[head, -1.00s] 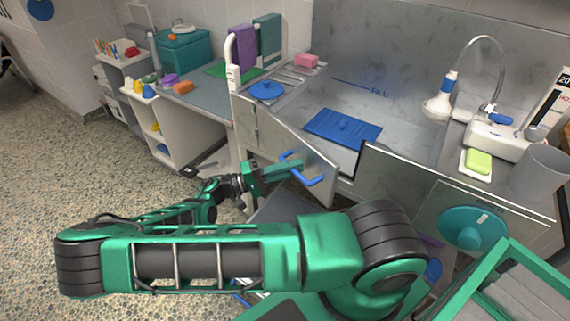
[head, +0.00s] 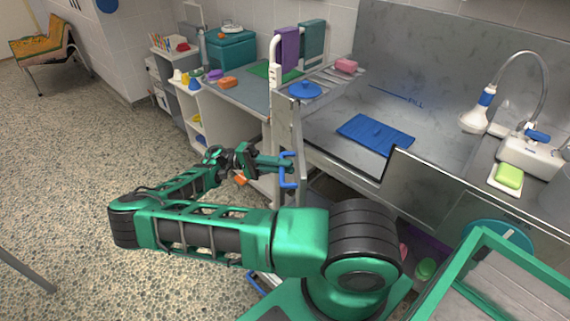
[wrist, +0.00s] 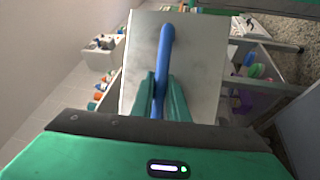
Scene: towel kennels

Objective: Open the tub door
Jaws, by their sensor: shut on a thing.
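The tub door (head: 284,128) is a grey metal panel at the left end of the tub front, swung outward and seen nearly edge-on in the head view. Its blue handle (head: 291,171) sticks out on the left. My gripper (head: 284,164) is shut on this handle. In the wrist view the door panel (wrist: 193,62) fills the middle, and the blue handle (wrist: 165,60) runs between my two green fingers (wrist: 162,98). The steel tub (head: 330,130) has an open gap in its front beside the door.
A blue mat (head: 375,134) lies in the tub. A shelf unit (head: 215,131) with a teal box (head: 232,50) on top stands behind the door. Open speckled floor (head: 70,150) lies to the left.

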